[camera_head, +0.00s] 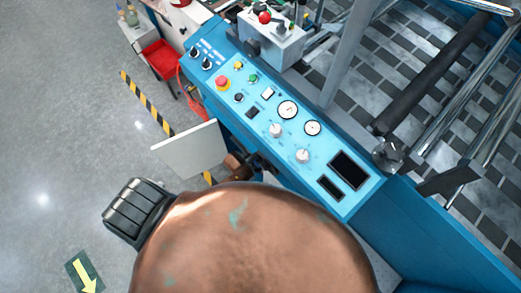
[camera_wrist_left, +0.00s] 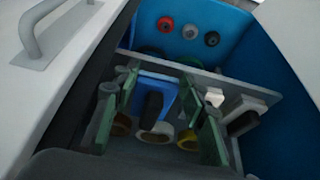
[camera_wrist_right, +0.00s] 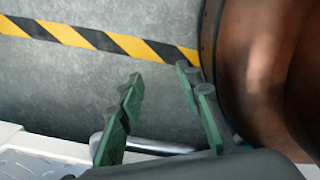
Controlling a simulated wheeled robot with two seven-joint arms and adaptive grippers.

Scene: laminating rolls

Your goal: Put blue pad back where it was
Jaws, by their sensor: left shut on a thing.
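The blue pad (camera_wrist_left: 160,88) with a black handle shows in the left wrist view, inside an opening with a blue inner wall. My left gripper (camera_wrist_left: 158,90) has its green-padded fingers on both sides of the pad and is shut on it. The pad is over a grey holder (camera_wrist_left: 205,78); I cannot tell whether it touches it. A pale pad (camera_wrist_left: 245,105) with a dark handle is to its right. In the right wrist view my right gripper (camera_wrist_right: 165,92) is open and empty above the floor. Neither gripper shows clearly in the head view.
A blue control panel (camera_head: 232,101) with knobs and gauges stands in the head view, beside a grey-white flat panel (camera_head: 188,152). A large copper-coloured rounded surface (camera_head: 250,240) hides the lower middle. Dark rollers (camera_head: 435,75) are at right. Open floor (camera_head: 55,130) is at left.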

